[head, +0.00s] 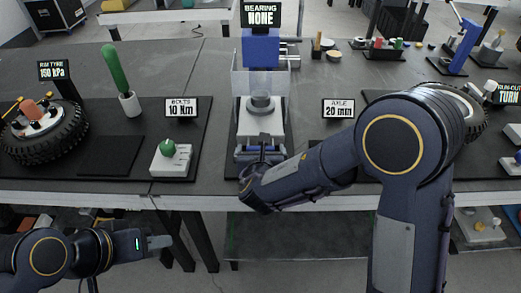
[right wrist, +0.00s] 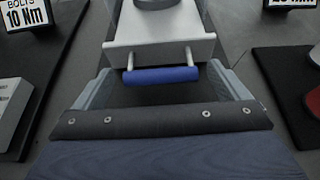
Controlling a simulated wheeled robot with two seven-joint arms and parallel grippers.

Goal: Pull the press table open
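The press table is a light grey block on the bearing press; in the right wrist view its slab (right wrist: 160,42) carries a blue bar handle (right wrist: 160,75) on two short posts. In the head view the press table (head: 262,121) sits below the clear guard. My right gripper (head: 261,154) is at the front of the press; in the right wrist view its fingers (right wrist: 160,68) are spread to either side of the handle, apart from its ends. The handle is mostly hidden in the head view. My left gripper (head: 158,243) is low in front of the bench, away from the press.
The bearing press has a blue head (head: 261,48) and a clear guard (head: 277,82). A bolts sign (head: 181,109) and a green-knobbed box (head: 171,158) stand to the left. An axle sign (head: 339,109) stands to the right. The bench's front edge (head: 100,198) runs below.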

